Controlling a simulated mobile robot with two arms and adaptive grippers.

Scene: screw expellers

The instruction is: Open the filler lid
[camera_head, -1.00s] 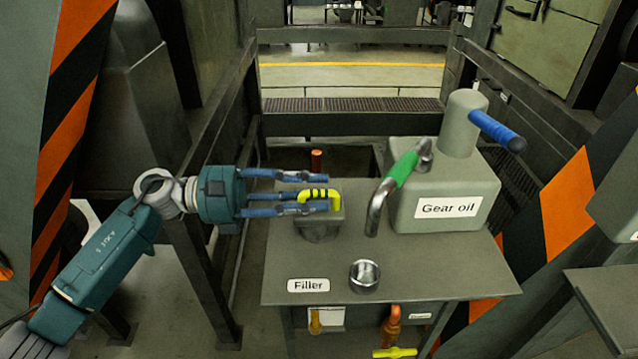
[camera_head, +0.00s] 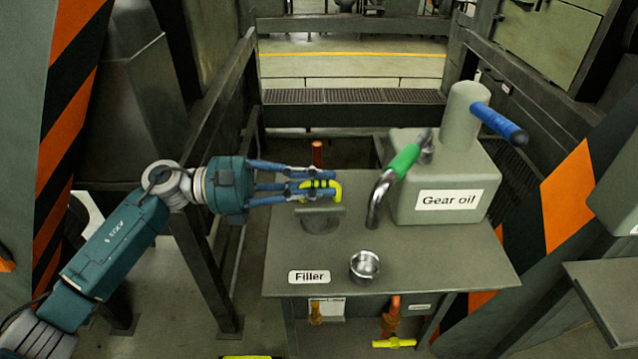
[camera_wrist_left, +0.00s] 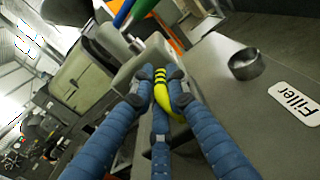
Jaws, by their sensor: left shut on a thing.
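The filler lid (camera_head: 318,219) is a small grey piece on the left part of the grey bench top. Its yellow handle with black stripes (camera_head: 335,190) stands between the blue fingers of my left gripper (camera_head: 310,186). The gripper reaches in from the left and is shut on the handle. In the left wrist view, the fingers (camera_wrist_left: 160,95) close around the yellow handle (camera_wrist_left: 176,106). The fingers partly hide the lid, and I cannot tell exactly how far it is tilted. My right gripper is in neither view.
A "Filler" label (camera_head: 309,277) and an open silver cup (camera_head: 364,266) are at the bench's front. An orange post (camera_head: 317,154) rises behind the lid. Railings stand left of the bench.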

